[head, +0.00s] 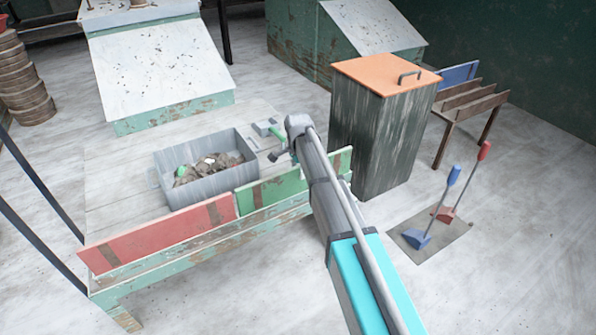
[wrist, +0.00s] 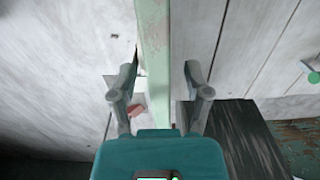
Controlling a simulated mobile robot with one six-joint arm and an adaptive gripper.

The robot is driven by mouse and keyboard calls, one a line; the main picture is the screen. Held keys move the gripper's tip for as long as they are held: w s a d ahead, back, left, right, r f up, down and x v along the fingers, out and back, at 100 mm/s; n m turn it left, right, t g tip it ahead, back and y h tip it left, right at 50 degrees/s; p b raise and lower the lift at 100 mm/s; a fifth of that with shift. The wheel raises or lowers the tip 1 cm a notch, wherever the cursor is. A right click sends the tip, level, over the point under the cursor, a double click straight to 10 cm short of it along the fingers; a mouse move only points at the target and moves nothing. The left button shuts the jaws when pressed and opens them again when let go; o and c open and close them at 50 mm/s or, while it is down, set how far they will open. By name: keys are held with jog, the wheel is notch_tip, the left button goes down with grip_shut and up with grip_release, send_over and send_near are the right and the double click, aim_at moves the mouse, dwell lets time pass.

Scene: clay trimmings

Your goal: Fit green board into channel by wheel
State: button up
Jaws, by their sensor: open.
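The green board (head: 290,184) stands on its long edge along the front of the worktable (head: 118,200), at the right. A dark band crosses it, and my arm hides part of its right end. In the wrist view, a pale green edge, apparently of this board (wrist: 153,45), runs between the fingers of my gripper (wrist: 160,77). The fingers are open, one on each side, with gaps. My gripper is largely hidden in the head view. I cannot make out a wheel or tell how the board's lower edge sits.
A red board (head: 160,242) stands left of the green one. A grey tub (head: 208,183) of clay scraps is behind them. A tall bin (head: 376,130) with an orange lid is right of the table. A rack (head: 465,102) holds a blue board (head: 457,75).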

jog(key=shift+r+p, duration=5.6)
jog(key=shift+r, duration=0.15)
jog(key=s+d+n, duration=1.1)
jog(key=s+d, duration=1.1)
jog(key=s, duration=0.3)
notch_tip(320, 180, up, 31)
jog(key=p, duration=3.1)
jog(key=shift+s+d, duration=0.35)
jog(key=shift+s, duration=0.05)
jog(key=shift+d, duration=0.1)
